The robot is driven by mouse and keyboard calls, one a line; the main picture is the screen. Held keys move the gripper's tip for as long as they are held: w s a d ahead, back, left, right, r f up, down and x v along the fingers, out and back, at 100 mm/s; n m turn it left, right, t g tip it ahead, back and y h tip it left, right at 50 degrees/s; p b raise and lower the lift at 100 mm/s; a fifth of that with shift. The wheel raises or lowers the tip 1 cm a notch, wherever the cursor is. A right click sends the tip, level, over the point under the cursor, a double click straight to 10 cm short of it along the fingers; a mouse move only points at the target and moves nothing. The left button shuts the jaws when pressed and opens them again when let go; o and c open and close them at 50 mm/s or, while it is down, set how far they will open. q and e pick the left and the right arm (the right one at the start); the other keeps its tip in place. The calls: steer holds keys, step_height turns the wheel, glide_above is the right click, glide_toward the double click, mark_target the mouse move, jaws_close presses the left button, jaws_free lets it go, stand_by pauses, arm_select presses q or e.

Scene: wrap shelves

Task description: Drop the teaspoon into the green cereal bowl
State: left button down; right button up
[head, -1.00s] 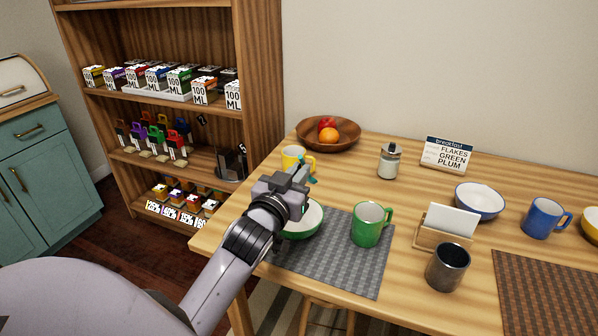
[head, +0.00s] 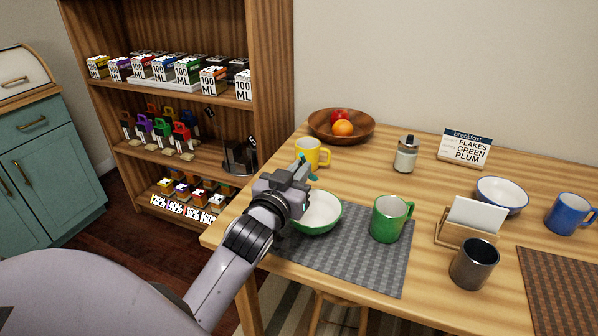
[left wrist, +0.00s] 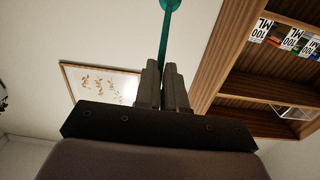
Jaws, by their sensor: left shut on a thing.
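My left gripper (head: 298,177) is shut on the teal teaspoon and holds it up above the table, at the upper left of the green cereal bowl in the head view. Small teal parts of the teaspoon (head: 312,177) show at the fingertips. In the left wrist view the teaspoon (left wrist: 161,40) sticks out beyond the closed fingers (left wrist: 163,85). The green cereal bowl (head: 322,225), white inside, stands on the grey placemat (head: 350,260); the gripper and arm cover its left edge. It looks empty where it shows. My right gripper is not in view.
A green mug (head: 388,220) stands right of the bowl and a yellow mug (head: 312,154) behind it. A fruit bowl (head: 365,132), glass jar (head: 405,155), napkin holder (head: 455,232), dark cup (head: 474,264) and blue-rimmed bowl (head: 502,196) stand around. A wooden shelf (head: 270,80) is at left.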

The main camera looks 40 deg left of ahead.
arm_select(q)
step_height(320, 180, down, 4)
steer(key=b, duration=0.3)
steer(key=c, duration=1.1)
jaws_free()
steer(key=shift+c, duration=0.2)
steer(key=shift+s, duration=0.1)
steer(key=shift+s+d, duration=0.1)
steer(key=shift+s, duration=0.2)
steer(key=v, duration=0.6)
steer(key=shift+s+b, duration=0.15)
steer(key=shift+b, duration=0.15)
